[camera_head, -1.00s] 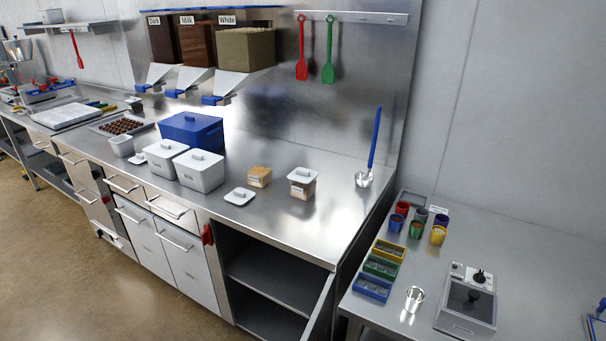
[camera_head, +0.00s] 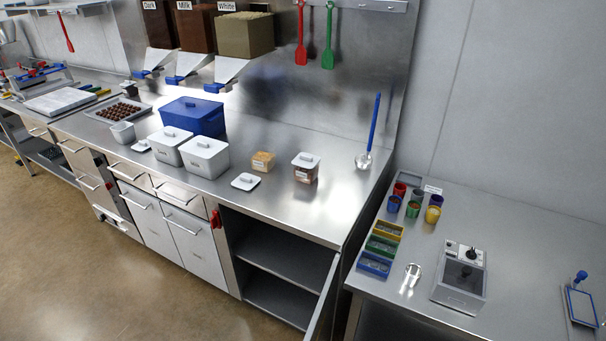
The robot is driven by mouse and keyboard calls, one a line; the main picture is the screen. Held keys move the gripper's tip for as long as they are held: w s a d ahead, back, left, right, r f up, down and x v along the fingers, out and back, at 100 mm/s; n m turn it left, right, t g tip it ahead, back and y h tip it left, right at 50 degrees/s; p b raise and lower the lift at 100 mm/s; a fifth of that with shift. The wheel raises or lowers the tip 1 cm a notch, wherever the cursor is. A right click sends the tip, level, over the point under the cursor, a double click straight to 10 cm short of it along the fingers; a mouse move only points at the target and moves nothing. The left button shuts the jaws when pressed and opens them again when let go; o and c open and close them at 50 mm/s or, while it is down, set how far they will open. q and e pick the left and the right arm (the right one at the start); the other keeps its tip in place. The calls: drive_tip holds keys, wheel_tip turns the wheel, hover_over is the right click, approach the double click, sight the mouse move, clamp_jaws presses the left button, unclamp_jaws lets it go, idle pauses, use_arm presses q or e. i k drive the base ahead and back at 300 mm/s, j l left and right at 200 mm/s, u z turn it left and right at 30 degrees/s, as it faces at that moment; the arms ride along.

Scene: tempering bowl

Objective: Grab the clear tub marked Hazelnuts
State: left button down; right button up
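Two clear tubs stand on the steel counter. One is an open, lidless tub (camera_head: 263,161) with tan contents and a small label too small to read. The other is a tub (camera_head: 305,169) with a white lid and reddish-brown contents, its label also unreadable. I cannot tell from the labels which is marked Hazelnuts. A loose white lid (camera_head: 246,181) lies on the counter left of them. Neither of my grippers shows in the head view.
White lidded bins (camera_head: 205,157) and a blue box (camera_head: 192,116) stand left of the tubs. The cabinet door (camera_head: 325,300) below stands open. The side table (camera_head: 520,245) holds colored cups, trays and a grey device.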

sight(302, 175)
drive_tip(key=j+z, duration=0.15)
drive_tip(key=j, duration=0.35)
drive_tip(key=i+j+z, duration=0.15)
drive_tip(key=j, duration=0.35)
drive_tip(key=i+j+z, duration=0.1)
drive_tip(key=j, duration=0.4)
drive_tip(key=i+j+z, duration=0.15)
drive_tip(key=j, duration=0.35)
drive_tip(key=j+z, duration=0.1)
drive_tip(key=j, duration=0.4)
drive_tip(key=i+j+z, duration=0.25)
drive_tip(key=i+j, duration=0.15)
drive_tip(key=j, duration=0.25)
drive_tip(key=i+j+z, duration=0.1)
drive_tip(key=j, duration=0.25)
drive_tip(key=i, duration=0.05)
